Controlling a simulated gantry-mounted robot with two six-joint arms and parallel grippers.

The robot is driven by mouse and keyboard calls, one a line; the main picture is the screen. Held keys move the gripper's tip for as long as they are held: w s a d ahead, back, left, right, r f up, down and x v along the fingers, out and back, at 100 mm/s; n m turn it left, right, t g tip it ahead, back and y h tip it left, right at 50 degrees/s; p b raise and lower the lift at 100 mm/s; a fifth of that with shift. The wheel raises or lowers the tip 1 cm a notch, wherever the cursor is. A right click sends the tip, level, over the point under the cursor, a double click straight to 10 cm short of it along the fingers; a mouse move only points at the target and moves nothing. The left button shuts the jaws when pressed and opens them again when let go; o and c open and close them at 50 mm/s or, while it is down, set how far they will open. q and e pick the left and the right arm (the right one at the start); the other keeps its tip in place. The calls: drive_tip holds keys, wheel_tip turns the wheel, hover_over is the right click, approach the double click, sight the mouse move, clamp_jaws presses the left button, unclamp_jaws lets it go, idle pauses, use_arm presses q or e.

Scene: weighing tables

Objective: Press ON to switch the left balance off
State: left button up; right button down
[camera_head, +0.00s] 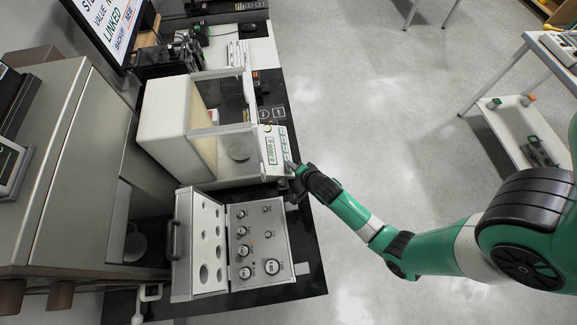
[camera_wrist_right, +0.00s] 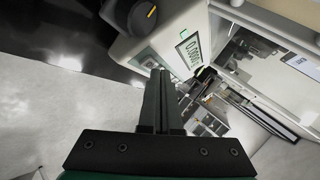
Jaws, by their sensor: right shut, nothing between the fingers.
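The balance (camera_head: 203,125) with its glass weighing chamber stands on the dark bench in the head view. Its front panel (camera_head: 275,150) faces right, and its lit display (camera_head: 270,151) reads what looks like 0.0000 g. My right gripper (camera_head: 291,171) is at the lower end of this panel, with fingers shut and empty. In the right wrist view the shut fingers (camera_wrist_right: 159,80) point at the panel beside the display (camera_wrist_right: 188,49). The fingertips lie close to the panel; I cannot tell whether they touch. The ON button is not clearly visible. My left gripper is out of view.
An open weight case (camera_head: 243,284) with several knobbed weights lies on the bench below the balance. A large grey cabinet (camera_head: 62,120) and a monitor (camera_head: 112,25) stand at left. The floor to the right is clear up to a side table (camera_head: 520,130).

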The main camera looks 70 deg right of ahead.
drive_tip(key=shift+w+a+f+b, duration=0.1)
drive_tip(key=shift+f+b, duration=0.3)
drive_tip(key=shift+r, duration=0.2)
idle(0.4)
drive_tip(key=shift+s+r+p, duration=0.25)
drive_tip(key=shift+r+p, duration=0.35)
drive_tip(key=shift+p, duration=0.25)
drive_tip(key=r+p, duration=0.1)
drive_tip(key=s+d+r+p, duration=0.1)
drive_tip(key=r+p, duration=0.2)
drive_tip(key=p, duration=0.1)
drive_tip(key=shift+s+d+r, duration=0.15)
drive_tip(key=shift+s+r, duration=0.1)
drive_tip(key=shift+r, duration=0.1)
idle(0.5)
